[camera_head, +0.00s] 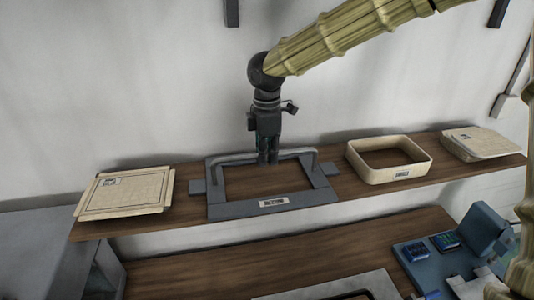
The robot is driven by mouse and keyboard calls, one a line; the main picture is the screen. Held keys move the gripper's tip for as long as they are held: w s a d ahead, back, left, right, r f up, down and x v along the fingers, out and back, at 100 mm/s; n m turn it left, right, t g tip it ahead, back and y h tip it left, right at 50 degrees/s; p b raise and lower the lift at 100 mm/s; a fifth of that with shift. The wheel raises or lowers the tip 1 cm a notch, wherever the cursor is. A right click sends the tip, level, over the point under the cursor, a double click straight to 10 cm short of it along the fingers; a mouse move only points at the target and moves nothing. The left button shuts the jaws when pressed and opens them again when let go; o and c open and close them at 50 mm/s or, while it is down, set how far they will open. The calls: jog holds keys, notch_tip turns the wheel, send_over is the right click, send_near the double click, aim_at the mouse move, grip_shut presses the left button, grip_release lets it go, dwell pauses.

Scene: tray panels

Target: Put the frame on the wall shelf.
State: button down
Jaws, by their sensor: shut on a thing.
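The grey frame (240,209), with a small label on its front bar, is at the middle of the wooden wall shelf (189,212). It lies flat and looks level with the shelf top; I cannot tell if its whole underside touches. My gripper (268,160) points straight down at the frame's back side and is shut on its raised back bar. The fingertips are small and partly lost against the bar. Shelf wood shows through the frame's opening.
A flat beige panel (125,192) lies at the shelf's left. A beige open-topped tray (390,173) and a beige stack (480,142) are to the right. Below are a lower wooden surface (240,268) and blue equipment (450,262). The wall is close behind my gripper.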

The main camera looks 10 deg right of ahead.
jog(key=c, duration=1.5)
grip_release()
jog(key=shift+r+b, duration=1.7)
jog(key=shift+r, duration=2.15)
